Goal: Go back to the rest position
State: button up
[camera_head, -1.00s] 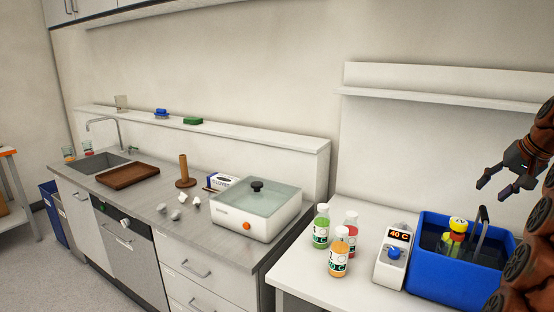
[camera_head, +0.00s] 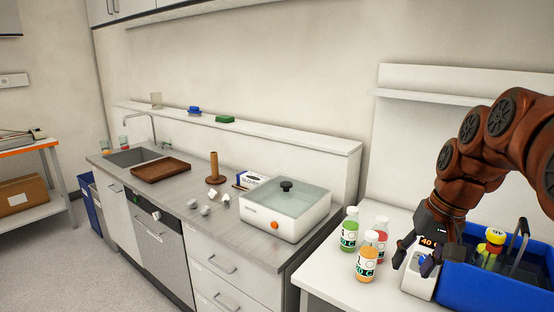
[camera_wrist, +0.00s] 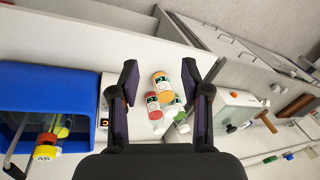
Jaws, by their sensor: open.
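My gripper (camera_head: 416,258) is open and empty in the head view, in front of the small white controller (camera_head: 418,285) with an orange display, and hides part of it. In the wrist view my gripper (camera_wrist: 158,80) has its two fingers spread wide. Between them in that picture, farther off, are the orange bottle (camera_wrist: 161,86), the red bottle (camera_wrist: 154,108) and the green bottle (camera_wrist: 180,114). In the head view the green bottle (camera_head: 349,230), red bottle (camera_head: 381,238) and orange bottle (camera_head: 367,257) stand upright on the white table, left of my gripper. My gripper appears apart from them.
A blue bath (camera_head: 480,285) holding a yellow-capped bottle (camera_head: 492,246) stands right of the controller. A lidded white bath (camera_head: 285,212) sits on the grey counter, with a wooden tray (camera_head: 160,170) and sink farther left. A white shelf (camera_head: 430,98) is on the wall behind.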

jog(key=s+a+f+n+g, duration=0.1)
jog(key=s+f, duration=0.3)
jog(key=s, duration=0.4)
jog(key=s+a+f+n+g+h, duration=0.1)
jog(key=s+a+f, duration=0.3)
jog(key=s, duration=0.4)
jog(key=s+a+f+n+g+h, duration=0.1)
jog(key=s+a+f, duration=0.2)
jog(key=s+f, duration=0.3)
jog(key=s, duration=0.3)
jog(key=shift+a, duration=0.1)
jog(key=shift+c, duration=0.5)
